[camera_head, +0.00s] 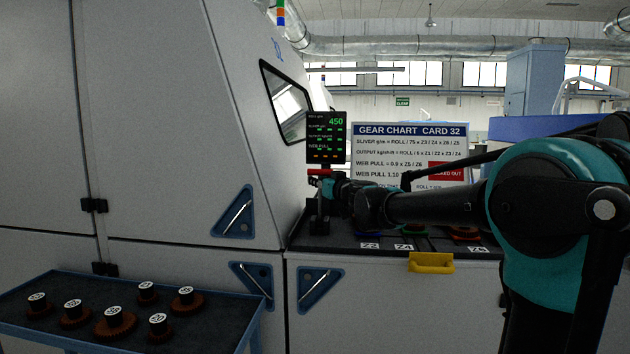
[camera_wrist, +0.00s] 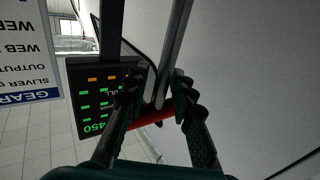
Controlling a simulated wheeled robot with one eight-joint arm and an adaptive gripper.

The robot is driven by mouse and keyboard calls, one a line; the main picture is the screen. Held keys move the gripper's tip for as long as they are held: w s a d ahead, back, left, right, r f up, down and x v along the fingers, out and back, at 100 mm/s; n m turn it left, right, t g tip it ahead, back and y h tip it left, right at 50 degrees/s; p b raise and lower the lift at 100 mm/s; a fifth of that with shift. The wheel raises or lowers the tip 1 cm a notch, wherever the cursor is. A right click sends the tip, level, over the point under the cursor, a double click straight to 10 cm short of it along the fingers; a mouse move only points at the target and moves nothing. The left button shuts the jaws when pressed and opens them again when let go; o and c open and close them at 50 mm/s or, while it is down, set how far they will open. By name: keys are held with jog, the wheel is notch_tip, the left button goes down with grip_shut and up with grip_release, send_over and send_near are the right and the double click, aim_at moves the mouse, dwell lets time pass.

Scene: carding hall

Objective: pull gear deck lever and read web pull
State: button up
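A red bar (camera_head: 320,171), which looks like the lever's grip, sits just below the dark display (camera_head: 326,128) at the left end of the gear deck (camera_head: 345,243). The display shows 450 in green at the top; its WEB PULL line is labelled but too small to read. My gripper (camera_head: 322,182) is at the red bar. In the wrist view my gripper (camera_wrist: 156,94) has its fingers apart, with the red bar (camera_wrist: 152,119) crossing between or behind them; contact cannot be told. The display (camera_wrist: 82,95) appears upside down there, beside the left finger.
A gear chart card (camera_head: 400,130) stands behind the deck, partly hidden by my arm. A yellow handle (camera_head: 432,263) is on the deck's front. A blue-edged tray (camera_head: 215,325) with several gears stands at lower left. The grey machine wall (camera_head: 170,130) rises close on the left.

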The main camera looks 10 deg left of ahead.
jog(key=shift+x, duration=1.3)
grip_shut()
